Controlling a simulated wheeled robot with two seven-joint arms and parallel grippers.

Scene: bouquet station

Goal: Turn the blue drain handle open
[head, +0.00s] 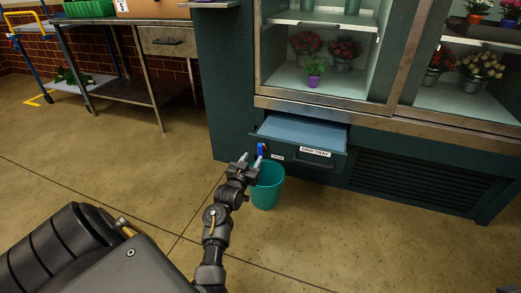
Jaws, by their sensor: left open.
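The small blue drain handle (261,149) sits low on the front of the dark green cabinet, left of the drip tray label. My left gripper (252,160) is just in front of it, with its fingers apart around or beside the handle. I cannot tell whether they touch it. The drip tray drawer (300,131) is pulled out, with its blue inside showing. A teal bucket (267,187) stands on the floor below the handle, partly hidden by my left gripper. My right gripper is not in view.
The glass-fronted cabinet (352,106) above holds several potted flowers. A dark vent grille (427,187) is at the lower right. A steel table (120,84) and a blue trolley (32,62) stand at the upper left. The concrete floor at left is clear.

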